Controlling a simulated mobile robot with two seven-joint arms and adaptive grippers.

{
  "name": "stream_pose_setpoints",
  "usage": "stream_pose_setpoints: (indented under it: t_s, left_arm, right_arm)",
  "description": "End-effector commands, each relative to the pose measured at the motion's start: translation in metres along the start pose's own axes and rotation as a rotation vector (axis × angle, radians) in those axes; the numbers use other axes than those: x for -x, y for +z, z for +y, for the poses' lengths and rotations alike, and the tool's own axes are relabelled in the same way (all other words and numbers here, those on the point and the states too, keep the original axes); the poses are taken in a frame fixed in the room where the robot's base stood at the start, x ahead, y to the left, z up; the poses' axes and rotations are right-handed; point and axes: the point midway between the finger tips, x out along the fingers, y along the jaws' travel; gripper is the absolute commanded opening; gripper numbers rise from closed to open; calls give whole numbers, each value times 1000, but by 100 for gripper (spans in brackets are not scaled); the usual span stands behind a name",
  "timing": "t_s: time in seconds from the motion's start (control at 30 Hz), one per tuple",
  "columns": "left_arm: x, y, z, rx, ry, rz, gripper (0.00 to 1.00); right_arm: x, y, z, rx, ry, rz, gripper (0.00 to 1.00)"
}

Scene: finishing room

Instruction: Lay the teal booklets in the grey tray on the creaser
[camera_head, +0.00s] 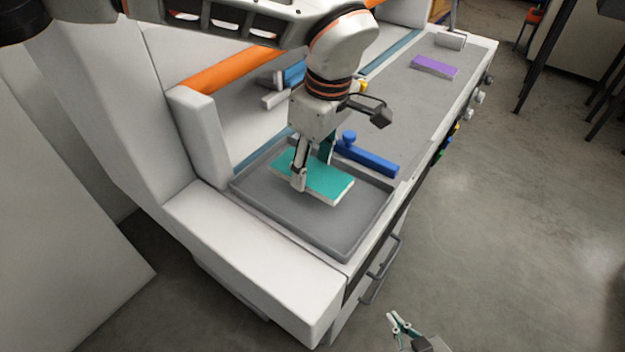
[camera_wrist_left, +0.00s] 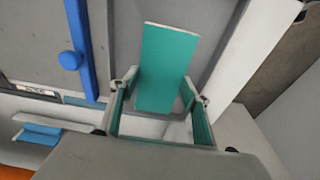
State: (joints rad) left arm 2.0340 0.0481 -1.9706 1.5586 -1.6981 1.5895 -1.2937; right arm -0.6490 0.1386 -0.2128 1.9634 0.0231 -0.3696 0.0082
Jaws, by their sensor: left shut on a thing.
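A teal booklet (camera_head: 326,182) is gripped across its width by my left gripper (camera_head: 313,165). It is over the grey tray (camera_head: 300,232), inside the rim outline; I cannot tell whether its underside touches the tray floor. No other booklet shows in the tray. In the left wrist view the booklet (camera_wrist_left: 168,62) extends away between the two fingers (camera_wrist_left: 158,108), the tray (camera_wrist_left: 213,20) behind it. My right gripper (camera_head: 405,328) is at the bottom edge of the head view, partly cut off, fingers apart and empty, away from the creaser.
A blue bar with a knob (camera_head: 368,158) lies just beyond the tray. A purple booklet (camera_head: 434,68) lies farther along the creaser's grey bed (camera_head: 410,105). A white housing with an orange bar (camera_head: 230,70) stands left. Open floor lies to the right.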

Motion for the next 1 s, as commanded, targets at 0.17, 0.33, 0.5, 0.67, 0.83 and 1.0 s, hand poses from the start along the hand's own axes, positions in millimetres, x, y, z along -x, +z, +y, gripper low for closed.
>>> stream_pose_setpoints:
  t_s: [0.17,0.33,0.5,0.67,0.83,1.0]
  left_arm:
    - [-12,2,0,0,-1,-1,15]
    - [-38,6,0,0,-2,-1,15]
    - [-43,6,0,0,2,0,15]
    - [-43,7,0,0,1,0,15]
    - [-46,7,0,0,1,0,60]
    - [-46,7,0,0,1,0,63]
  right_arm:
    - [0,-4,1,1,2,7,0]
    - [-1,-3,1,2,3,6,0]
    - [-1,-3,2,4,4,6,0]
    - [-1,-3,2,4,4,6,0]
    - [-2,-2,2,4,4,5,0]
    - [-2,-2,3,4,5,5,0]
